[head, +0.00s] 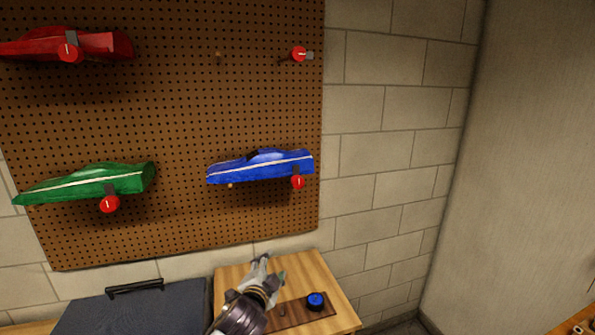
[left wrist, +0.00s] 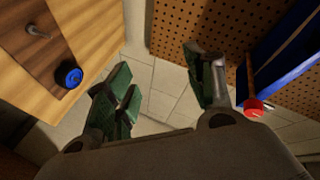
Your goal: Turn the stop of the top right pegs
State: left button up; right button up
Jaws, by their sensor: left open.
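The top right pegs stick out of the pegboard (head: 180,110) with no car on them. One is a small bare peg (head: 218,57). The other carries a red round stop (head: 298,54) with a grey tab pointing right. My left gripper (head: 266,268) is low in the head view, in front of the wooden table and below the blue car (head: 262,166), well apart from the top right pegs. In the left wrist view its two green-padded fingers (left wrist: 163,85) are spread with nothing between them. My right gripper is in neither view.
The blue car hangs above a red stop (head: 298,182); both also show at the right of the left wrist view. A red car (head: 100,45) and green car (head: 85,184) hang at left. The wooden table (head: 235,275) holds a blue-topped knob (head: 316,300). A dark case (head: 135,310) stands left.

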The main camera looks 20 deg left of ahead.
pick_arm(q)
jog(key=w+d+r+m+t+h, duration=0.1)
jog(key=w+r+m+t, duration=0.15)
jog(key=r, duration=0.45)
jog(key=w+d+r+m+t+h, duration=0.1)
jog(key=w+r+m+t, duration=0.2)
jog(key=r, duration=0.5)
jog(key=w+d+r+m+t+h, duration=0.1)
jog(key=r+m+t+h, duration=0.1)
jog(key=r+m, duration=0.4)
jog(key=s+d+r+m+g+h, duration=0.1)
jog(key=d+r+m+g+h, duration=0.25)
jog(key=r+m+h, duration=0.75)
jog(key=s+d+r+m+g+h, duration=0.1)
jog(key=d+r+m+g+h, duration=0.4)
jog(key=r+m, duration=1)
jog(key=a+r+m+y, duration=0.4)
jog(key=a+m, duration=0.2)
jog(key=a, duration=0.2)
jog(key=a+r+m+t+y, duration=0.1)
jog(key=a+r+m+y, duration=0.2)
jog(key=a+r+m, duration=0.2)
jog(key=a+m, duration=0.2)
jog(key=shift+a+y, duration=0.35)
jog(key=shift+y, duration=0.05)
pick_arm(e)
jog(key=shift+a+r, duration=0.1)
pick_arm(q)
jog(key=shift+w+m, duration=0.15)
jog(key=shift+m, duration=0.1)
